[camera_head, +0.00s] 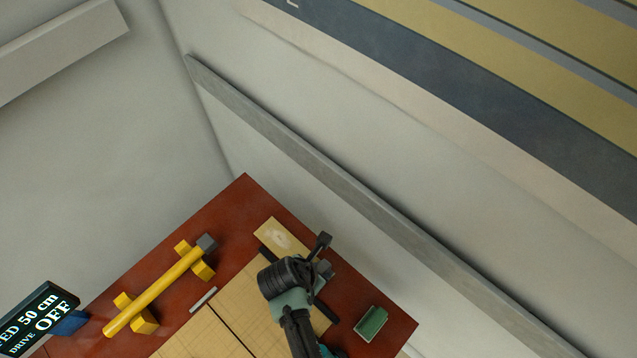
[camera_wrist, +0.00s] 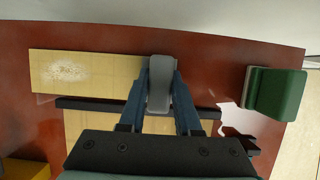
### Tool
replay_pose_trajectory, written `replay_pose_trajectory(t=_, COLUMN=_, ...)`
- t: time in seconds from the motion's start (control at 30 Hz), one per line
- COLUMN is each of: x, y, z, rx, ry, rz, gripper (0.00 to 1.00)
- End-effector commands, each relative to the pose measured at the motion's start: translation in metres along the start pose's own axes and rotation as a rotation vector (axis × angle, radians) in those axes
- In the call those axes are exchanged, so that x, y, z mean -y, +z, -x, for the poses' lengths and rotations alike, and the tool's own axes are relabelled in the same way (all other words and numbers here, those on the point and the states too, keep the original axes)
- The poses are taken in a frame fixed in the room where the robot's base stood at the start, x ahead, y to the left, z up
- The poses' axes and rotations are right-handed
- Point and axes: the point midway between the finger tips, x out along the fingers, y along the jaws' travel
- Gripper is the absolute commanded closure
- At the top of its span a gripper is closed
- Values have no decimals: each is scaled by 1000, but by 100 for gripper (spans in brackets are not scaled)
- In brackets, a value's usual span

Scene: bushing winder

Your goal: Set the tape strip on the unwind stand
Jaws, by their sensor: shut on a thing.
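My gripper (camera_wrist: 161,84) is shut on a grey, rounded handle-like piece (camera_wrist: 160,98) at the dark bar (camera_wrist: 98,104). In the head view my gripper (camera_head: 322,268) is at the board's far right end. A pale beige strip (camera_wrist: 85,72), which looks like the tape strip, lies flat on the red-brown table just beyond the bar, left of my fingers; it also shows in the head view (camera_head: 279,238). It has a whitish speckled patch. My fingers hide its right end. I cannot tell which thing is the unwind stand.
A yellow rod with a grey end (camera_head: 160,288) rests on two yellow blocks at the left. A green block (camera_wrist: 275,92) stands to the right. A gridded beige board (camera_head: 235,312) fills the table's middle. A display (camera_head: 38,318) reads "50 cm" and "OFF". Walls stand behind the table.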

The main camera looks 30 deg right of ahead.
Motion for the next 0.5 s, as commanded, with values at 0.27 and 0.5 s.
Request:
replay_pose_trajectory(t=0.27, x=0, y=-1, z=-3, rx=0, ry=0, rz=0, gripper=66)
replay_pose_trajectory(t=0.5, x=0, y=-1, z=-2, rx=0, ry=1, rz=0, gripper=38)
